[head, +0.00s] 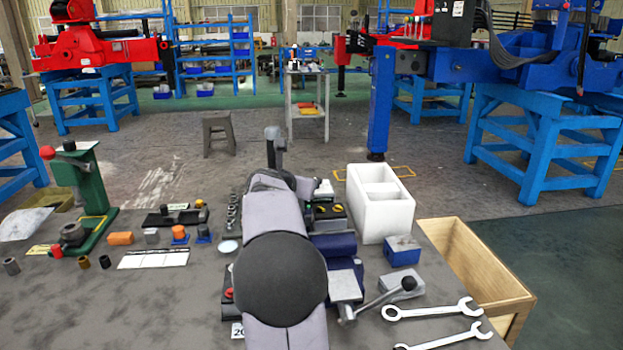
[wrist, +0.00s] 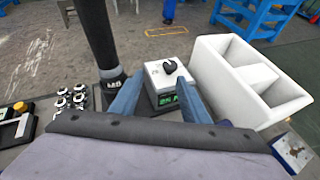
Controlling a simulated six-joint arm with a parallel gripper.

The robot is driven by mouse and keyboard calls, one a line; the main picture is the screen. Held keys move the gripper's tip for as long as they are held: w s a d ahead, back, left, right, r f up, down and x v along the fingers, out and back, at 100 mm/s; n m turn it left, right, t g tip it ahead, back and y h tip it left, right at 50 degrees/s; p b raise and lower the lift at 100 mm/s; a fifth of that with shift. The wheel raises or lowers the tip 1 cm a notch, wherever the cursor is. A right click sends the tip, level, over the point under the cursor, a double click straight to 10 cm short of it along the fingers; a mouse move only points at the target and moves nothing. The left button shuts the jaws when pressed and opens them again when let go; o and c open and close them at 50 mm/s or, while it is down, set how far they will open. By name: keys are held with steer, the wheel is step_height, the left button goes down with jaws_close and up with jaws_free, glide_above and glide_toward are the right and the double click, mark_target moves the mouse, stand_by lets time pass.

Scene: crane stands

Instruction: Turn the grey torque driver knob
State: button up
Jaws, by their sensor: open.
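A small light-grey box (wrist: 160,75) with a dark knob (wrist: 168,66) on its top face and a green lit display on its front stands in the middle of the wrist view. I take this for the torque driver unit. My gripper (wrist: 159,82) is open, its two blue fingers on either side of the box in the picture, with the knob just beyond and between the tips. No contact with the knob shows. In the head view my arm covers the gripper, and only part of the box's area shows beside the arm.
A white divided bin (head: 379,205) stands close to the right. A dark upright post (wrist: 97,40) stands close to the left finger in the wrist view. Several shiny sockets (wrist: 70,98) lie farther left. Wrenches (head: 432,309) and a lever lie at the front right.

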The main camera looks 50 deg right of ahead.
steer(key=w+a+r+m+t+y+p, duration=0.1)
steer(key=w+a+m+p, duration=0.35)
steer(key=p, duration=0.75)
steer(key=w+a+m+t+y+p, duration=0.15)
steer(key=w+m+p, duration=0.35)
steer(key=m+p, duration=0.6)
steer(key=w+a+r+m+t+y+p, duration=0.15)
steer(key=w+m+p, duration=0.45)
steer(key=p, duration=0.7)
steer(key=s+d+f+m+g+h+p, duration=0.1)
steer(key=s+d+m+g+h+p, duration=0.1)
steer(key=s+m, duration=0.5)
steer(key=s+d+f+m+g+h+p, duration=0.1)
steer(key=s+d+m+p, duration=0.3)
steer(key=s, duration=0.6)
steer(key=d+m+g+h, duration=0.1)
steer(key=d+m, duration=0.1)
steer(key=m, duration=0.1)
steer(key=shift+d, duration=0.35)
steer(key=shift+f, duration=0.15)
steer(key=shift+p+x, duration=0.75)
steer(key=shift+x, duration=2.75)
steer(key=shift+s+d, duration=0.1)
steer(key=shift+d, duration=0.05)
